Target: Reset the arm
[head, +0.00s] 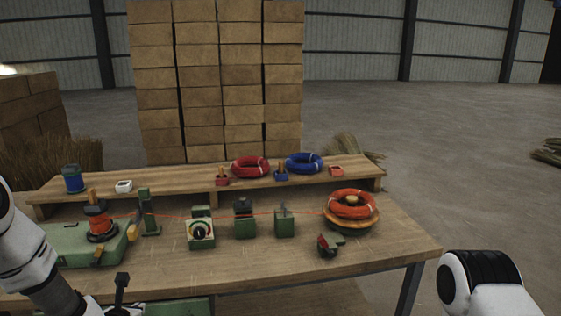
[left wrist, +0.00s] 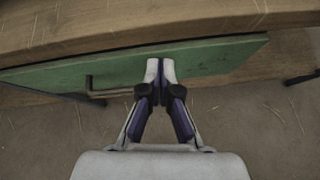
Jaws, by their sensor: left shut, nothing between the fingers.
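My left gripper (left wrist: 161,68) shows in the left wrist view with its two fingertips together and nothing between them. It is in front of a green drawer front (left wrist: 215,60) under the wooden table edge; I cannot tell whether it touches the panel. A dark handle (left wrist: 92,88) is on the drawer, left of the fingers. In the head view my left arm (head: 35,262) comes in at the lower left, in front of the workbench (head: 300,262). My right arm (head: 482,285) shows only in part at the lower right, and its gripper is out of view.
The bench carries a green machine with an orange spool (head: 100,222), several green stations along a red wire, and an orange coil (head: 352,203) on a round stand. A raised shelf holds a red coil (head: 250,166) and a blue coil (head: 304,163). Stacked boxes (head: 222,85) stand behind.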

